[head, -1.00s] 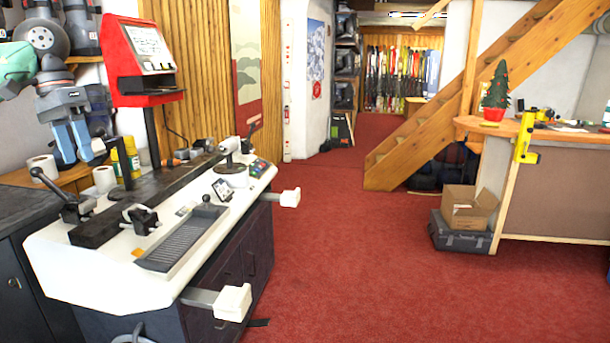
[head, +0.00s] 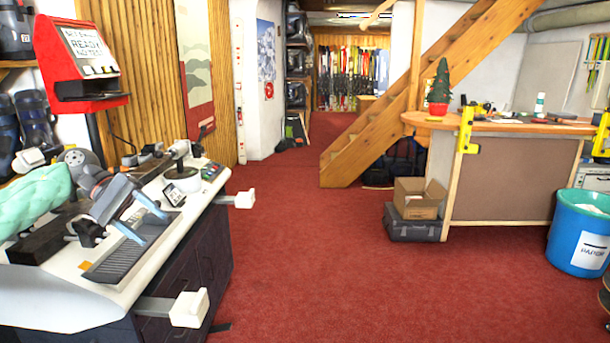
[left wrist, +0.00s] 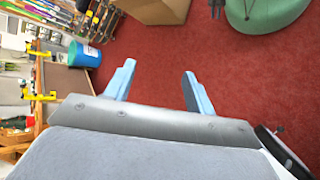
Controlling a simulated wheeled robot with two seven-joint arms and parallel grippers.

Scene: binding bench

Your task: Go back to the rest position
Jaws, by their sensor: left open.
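My left gripper (head: 153,229) shows at the left of the head view, in front of the white binding bench (head: 60,300). Its two blue fingers are apart with nothing between them. They overlap the bench's dark ribbed tray (head: 105,268) in the picture; I cannot tell the gap in depth. In the left wrist view the open fingers (left wrist: 159,70) point out over red carpet, with nothing between them. My right gripper is in neither view.
A red machine with a screen (head: 80,60) stands behind the bench. White-ended arms (head: 188,309) stick out from its front. Red carpet (head: 300,260) lies clear in the middle. A cardboard box (head: 418,198), a wooden counter (head: 500,180) and a blue paper bin (head: 578,235) stand right.

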